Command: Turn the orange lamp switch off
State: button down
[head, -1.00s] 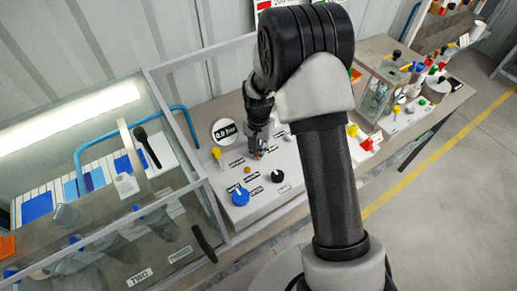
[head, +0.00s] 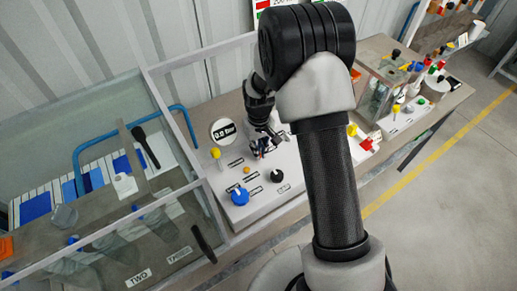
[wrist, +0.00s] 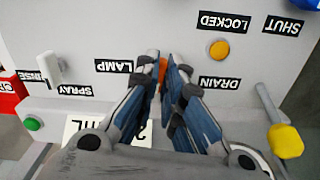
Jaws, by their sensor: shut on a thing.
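The orange lamp switch (wrist: 163,70) sits on the grey control panel (wrist: 180,28) beside the LAMP label (wrist: 114,66). In the wrist view my gripper (wrist: 166,76) is shut on the switch, a blue-padded finger on each side. Only a small orange part shows between the fingertips. In the head view my gripper (head: 263,148) is down at the panel, and the switch is mostly hidden by the fingers. The glass cabinet (head: 150,72) at the left shows no lit lamp.
Around the switch are a round orange button (wrist: 219,49), a yellow-tipped lever (wrist: 284,140), a white switch (wrist: 48,68) and a green button (wrist: 33,123). A blue knob (head: 239,198) and a black knob (head: 277,176) stand nearer the panel's front.

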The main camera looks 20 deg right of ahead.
jog(key=shift+n, duration=0.9)
jog(key=c, duration=1.7)
grip_release()
notch_tip(320, 180, up, 12)
jog(key=shift+r, duration=0.1)
